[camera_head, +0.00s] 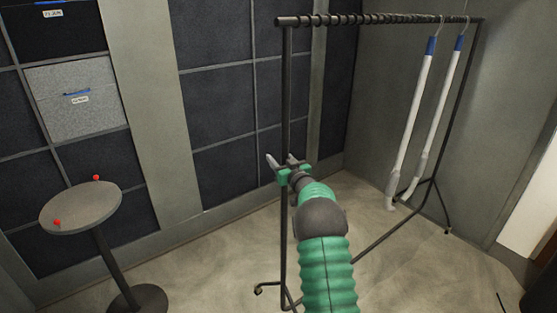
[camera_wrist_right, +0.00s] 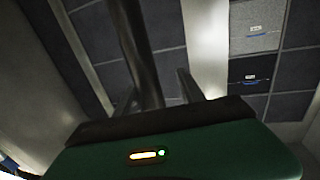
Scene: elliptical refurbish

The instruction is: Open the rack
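A dark metal clothes rack (camera_head: 287,95) stands right of centre, with a top rail and upright posts. My right gripper (camera_head: 281,160), on the green arm, is at the rack's left post, about midway up. In the right wrist view the post (camera_wrist_right: 135,45) runs down between the two fingertips of the gripper (camera_wrist_right: 157,93). The fingers are apart, with a gap beside the post. I cannot tell whether either finger touches it. My left gripper is not in view.
Two white tubular items (camera_head: 412,120) with blue tops hang at the rail's right end. A round table (camera_head: 80,208) with two red knobs stands left. Behind are dark wall panels and a grey panel (camera_head: 77,98) with a blue handle. Floor between table and rack is clear.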

